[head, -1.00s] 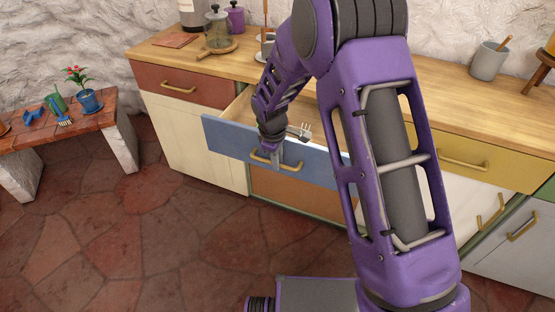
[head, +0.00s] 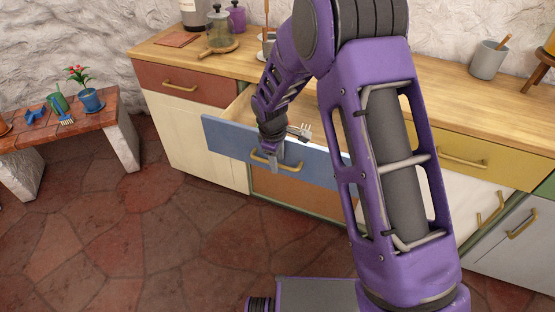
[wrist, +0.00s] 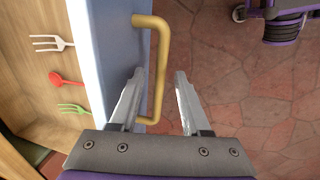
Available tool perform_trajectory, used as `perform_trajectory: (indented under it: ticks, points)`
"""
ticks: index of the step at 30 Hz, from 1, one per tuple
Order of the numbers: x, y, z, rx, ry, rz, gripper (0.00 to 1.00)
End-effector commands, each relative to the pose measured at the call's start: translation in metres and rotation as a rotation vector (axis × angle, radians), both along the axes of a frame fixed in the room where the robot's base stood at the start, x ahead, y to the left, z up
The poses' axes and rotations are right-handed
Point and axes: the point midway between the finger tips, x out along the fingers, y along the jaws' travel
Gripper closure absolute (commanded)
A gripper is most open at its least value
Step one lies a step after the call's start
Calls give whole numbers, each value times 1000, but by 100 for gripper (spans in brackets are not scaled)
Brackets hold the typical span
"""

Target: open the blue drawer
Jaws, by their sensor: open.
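The blue drawer (head: 225,138) stands pulled out from the counter in the head view, and its front edge also shows in the wrist view (wrist: 95,50). Its brass handle (wrist: 161,65) is fixed to the outer face; in the head view the handle (head: 290,166) is partly behind my gripper (head: 272,158). In the wrist view my gripper (wrist: 158,95) is open, with one finger on the drawer side of the handle bar and the other on the outer side. The bar lies between the fingers; I cannot tell whether either touches it. The drawer's inside is partly hidden by my arm in the head view.
Inside the drawer lie a white fork (wrist: 48,43), a red spoon (wrist: 66,79) and a green fork (wrist: 74,109). A red drawer (head: 190,85) and a yellow drawer (head: 470,157) flank it, both shut. The tiled floor (head: 150,240) in front is clear. A bench (head: 75,127) stands at left.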

Motion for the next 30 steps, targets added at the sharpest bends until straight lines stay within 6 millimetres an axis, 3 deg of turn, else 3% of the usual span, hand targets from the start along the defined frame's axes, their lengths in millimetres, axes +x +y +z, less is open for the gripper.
perform_trajectory:
  ticks: [8, 24, 30]
  points:
    - [-2, 0, 10, 0, 0, 0, 53]
    - [-23, 9, 131, 2, -3, 0, 53]
    - [-30, 11, 161, 1, -1, -1, 53]
